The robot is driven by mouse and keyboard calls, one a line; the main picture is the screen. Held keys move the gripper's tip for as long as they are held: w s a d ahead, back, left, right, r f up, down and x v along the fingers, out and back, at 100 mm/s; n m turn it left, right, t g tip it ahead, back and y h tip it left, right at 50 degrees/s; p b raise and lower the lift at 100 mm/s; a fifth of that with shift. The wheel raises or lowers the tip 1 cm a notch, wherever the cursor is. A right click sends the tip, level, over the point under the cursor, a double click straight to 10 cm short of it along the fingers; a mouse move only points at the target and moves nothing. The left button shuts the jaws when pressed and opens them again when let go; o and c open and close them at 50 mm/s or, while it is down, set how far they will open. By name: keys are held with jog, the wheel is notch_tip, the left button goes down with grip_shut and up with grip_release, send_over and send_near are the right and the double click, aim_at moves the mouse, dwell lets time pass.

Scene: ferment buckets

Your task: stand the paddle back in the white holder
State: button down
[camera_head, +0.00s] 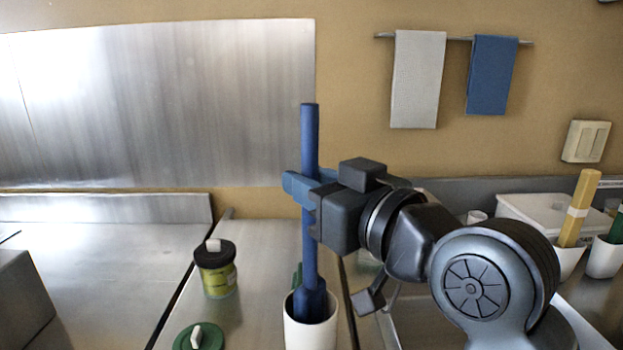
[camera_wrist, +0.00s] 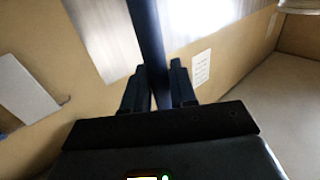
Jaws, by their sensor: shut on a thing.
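The paddle (camera_head: 310,145) is blue with a long straight shaft and stands upright. Its wider lower end is inside the mouth of the white holder (camera_head: 304,337), which is cut off by the bottom edge of the head view. My gripper (camera_head: 303,190) is shut on the paddle's shaft, around its middle. In the wrist view the dark shaft (camera_wrist: 147,40) runs between the two fingers (camera_wrist: 159,92). Whether the paddle's tip touches the holder's bottom is hidden by the holder wall. Something green shows at the holder's rim behind the paddle.
A yellow-green jar (camera_head: 217,280) with a black lid stands left of the holder. A green lid (camera_head: 200,338) lies in front of it. On the right are a white tub (camera_head: 540,207) and white cups holding a yellow-handled tool (camera_head: 579,208) and a green one.

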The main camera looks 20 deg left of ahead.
jog(key=shift+f, duration=0.25)
jog(key=c, duration=0.8)
grip_release()
jog(key=shift+d, duration=0.1)
jog(key=b+v, duration=0.1)
jog(key=v, duration=0.6)
jog(key=shift+s+d+f+b, duration=0.1)
jog(key=shift+s+d+b, duration=0.1)
jog(key=shift+d+b, duration=0.1)
